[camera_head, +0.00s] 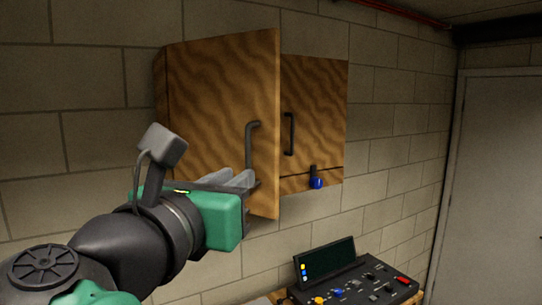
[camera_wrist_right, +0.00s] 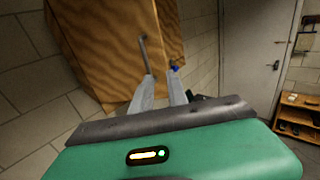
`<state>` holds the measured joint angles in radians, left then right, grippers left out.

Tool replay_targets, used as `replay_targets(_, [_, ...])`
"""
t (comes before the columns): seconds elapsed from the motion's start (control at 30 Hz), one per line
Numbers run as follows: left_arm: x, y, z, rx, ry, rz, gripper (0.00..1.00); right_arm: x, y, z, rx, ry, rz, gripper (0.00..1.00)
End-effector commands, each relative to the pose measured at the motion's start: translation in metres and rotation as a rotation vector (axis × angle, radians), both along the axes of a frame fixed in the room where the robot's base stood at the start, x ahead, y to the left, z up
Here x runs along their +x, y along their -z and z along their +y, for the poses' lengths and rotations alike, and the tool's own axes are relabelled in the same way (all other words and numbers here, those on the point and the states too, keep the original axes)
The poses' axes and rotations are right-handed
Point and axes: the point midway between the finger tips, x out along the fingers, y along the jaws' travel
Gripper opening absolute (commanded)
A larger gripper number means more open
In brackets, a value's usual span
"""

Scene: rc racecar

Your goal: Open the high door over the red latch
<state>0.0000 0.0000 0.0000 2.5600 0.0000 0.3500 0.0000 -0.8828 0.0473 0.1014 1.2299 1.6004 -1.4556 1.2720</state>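A wooden wall cabinet has two doors. Its left door (camera_head: 215,110) is swung partly outward, with its free right edge towards me and a dark bar handle (camera_head: 250,147). The right door (camera_head: 325,110) looks shut; it has a dark handle (camera_head: 291,133) and a latch with a blue knob (camera_head: 317,183) below. No red latch shows. My right gripper (camera_head: 254,184) is by the lower end of the left door's handle. In the wrist view its fingers (camera_wrist_right: 161,80) are apart with nothing clearly between them; I cannot tell whether they touch the door. My left gripper is out of view.
A black control panel (camera_head: 355,285) with a screen and coloured knobs stands below the cabinet at right. A grey door (camera_head: 495,180) is at far right. A wooden shelf (camera_wrist_right: 298,118) shows in the wrist view. The block wall right of the cabinet is clear.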

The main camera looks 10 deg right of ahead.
Motion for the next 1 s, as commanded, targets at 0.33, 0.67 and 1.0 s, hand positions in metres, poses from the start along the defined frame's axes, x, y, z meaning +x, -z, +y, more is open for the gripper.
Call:
replay_targets(0.33, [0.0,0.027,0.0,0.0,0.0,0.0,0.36,-0.077,0.004,0.039,0.002,-0.002,0.004,0.19])
replay_targets(0.67, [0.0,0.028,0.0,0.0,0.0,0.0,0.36,-0.087,0.002,0.044,0.002,0.002,0.004,0.19])
replay_targets(1.0, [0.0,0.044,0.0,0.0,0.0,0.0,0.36,0.016,0.015,0.072,-0.837,-0.02,-0.111,0.0])
